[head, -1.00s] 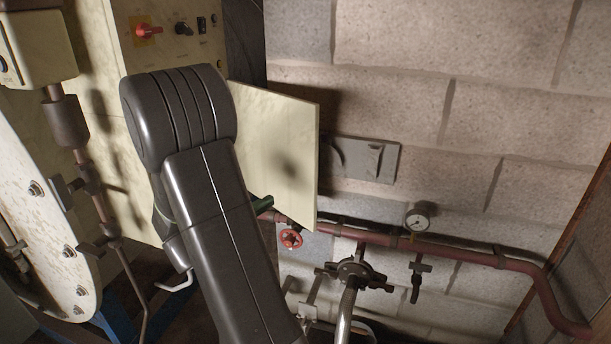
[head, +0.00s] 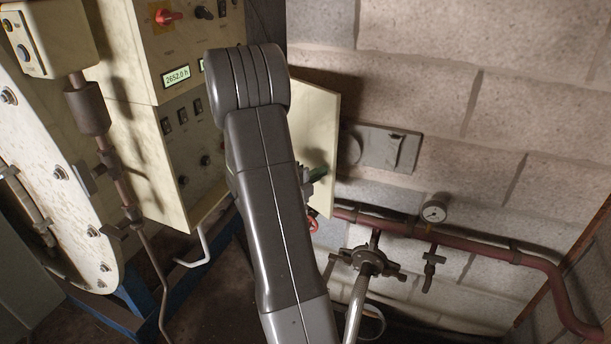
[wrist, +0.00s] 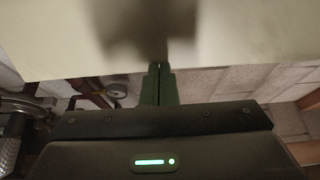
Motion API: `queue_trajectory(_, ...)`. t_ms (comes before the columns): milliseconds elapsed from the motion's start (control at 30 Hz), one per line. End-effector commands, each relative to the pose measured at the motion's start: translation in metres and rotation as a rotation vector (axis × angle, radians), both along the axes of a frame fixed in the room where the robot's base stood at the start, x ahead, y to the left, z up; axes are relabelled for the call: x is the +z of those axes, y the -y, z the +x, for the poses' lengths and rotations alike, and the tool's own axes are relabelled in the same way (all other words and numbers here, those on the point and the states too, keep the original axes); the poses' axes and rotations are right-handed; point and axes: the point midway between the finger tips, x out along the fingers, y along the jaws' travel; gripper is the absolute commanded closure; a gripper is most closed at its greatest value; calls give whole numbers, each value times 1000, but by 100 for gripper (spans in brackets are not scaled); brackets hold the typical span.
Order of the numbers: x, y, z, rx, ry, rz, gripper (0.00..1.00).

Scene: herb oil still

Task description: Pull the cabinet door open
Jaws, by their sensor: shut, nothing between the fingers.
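The cream cabinet door (head: 318,135) stands swung out from the right side of the cream cabinet (head: 120,55), with my arm hiding its left part and hinge side. No handle shows. My gripper (head: 319,173) is partly hidden behind my arm, with its green fingers at the door's lower part. In the wrist view, the fingers (wrist: 159,72) are together and empty, with the door panel (wrist: 230,35) filling the top and a dark shadow above the tips. I cannot tell whether the tips touch the door.
Switches (head: 183,116) and a lit display (head: 176,76) show on the cabinet front. A red pipe (head: 480,243) with a gauge (head: 434,212) and a black valve (head: 368,261) runs along the block wall (head: 450,80).

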Motion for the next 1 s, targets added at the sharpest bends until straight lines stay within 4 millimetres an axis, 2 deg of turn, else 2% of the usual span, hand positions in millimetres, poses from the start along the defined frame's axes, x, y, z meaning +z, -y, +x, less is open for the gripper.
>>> queue_trajectory(633, -4, 15, 15, 19, 3, 3, 100)
queue_trajectory(867, -7, 47, 46, 116, 5, 4, 100)
queue_trajectory(1000, -6, 67, 71, 135, 3, 3, 100)
